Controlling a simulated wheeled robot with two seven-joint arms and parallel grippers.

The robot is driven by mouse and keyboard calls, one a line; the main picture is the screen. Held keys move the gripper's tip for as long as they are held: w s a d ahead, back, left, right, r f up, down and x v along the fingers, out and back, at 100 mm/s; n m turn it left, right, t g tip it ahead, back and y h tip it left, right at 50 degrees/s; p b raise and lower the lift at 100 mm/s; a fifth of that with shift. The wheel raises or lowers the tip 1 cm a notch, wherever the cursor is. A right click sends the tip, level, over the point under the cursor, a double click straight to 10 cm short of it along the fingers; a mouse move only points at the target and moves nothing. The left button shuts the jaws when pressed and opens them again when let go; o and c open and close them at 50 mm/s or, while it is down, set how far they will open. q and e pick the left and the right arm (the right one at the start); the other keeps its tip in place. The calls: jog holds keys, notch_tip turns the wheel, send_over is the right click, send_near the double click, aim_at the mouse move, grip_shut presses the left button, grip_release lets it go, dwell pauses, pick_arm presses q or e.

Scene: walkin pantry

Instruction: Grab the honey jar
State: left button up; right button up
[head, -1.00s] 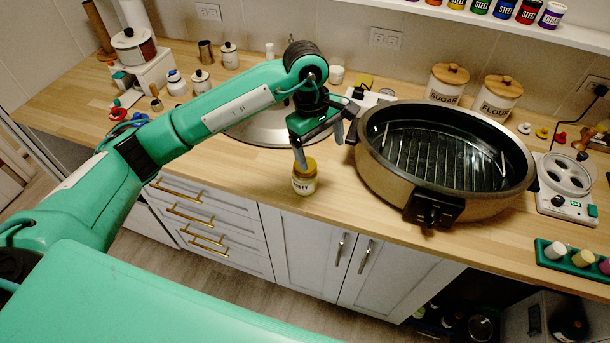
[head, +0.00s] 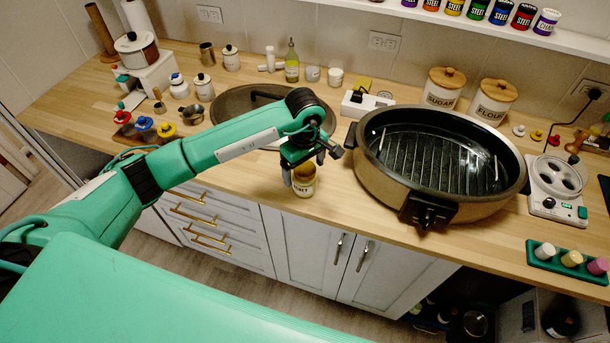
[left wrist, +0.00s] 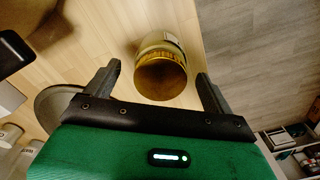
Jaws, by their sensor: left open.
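The honey jar (head: 304,184) is a small jar with a gold lid and a pale label, standing on the wooden counter near its front edge. My left gripper (head: 302,171) is open and low at the jar, partly covering its lid in the head view. In the left wrist view the jar (left wrist: 161,72) shows gold-lid-first between and just beyond the two spread fingers of the left gripper (left wrist: 160,85). Gaps show between the jar and both fingers there. My right gripper is not in view.
A large electric grill pan (head: 440,165) stands close to the right of the jar. Sugar (head: 444,88) and flour (head: 492,101) canisters stand at the back. The counter's front edge (head: 340,212) is close to the jar.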

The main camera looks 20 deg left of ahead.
pick_arm(q)
notch_tip(320, 180, down, 3)
jog(key=shift+s+p, duration=0.1)
jog(key=shift+p, duration=0.65)
jog(key=shift+d+f, duration=0.1)
jog(key=shift+f, duration=0.25)
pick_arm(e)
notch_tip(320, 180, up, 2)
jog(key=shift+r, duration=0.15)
pick_arm(q)
jog(key=shift+c, duration=0.5)
jog(key=c, duration=1.3)
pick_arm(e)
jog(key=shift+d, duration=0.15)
pick_arm(q)
jog(key=shift+r, duration=0.1)
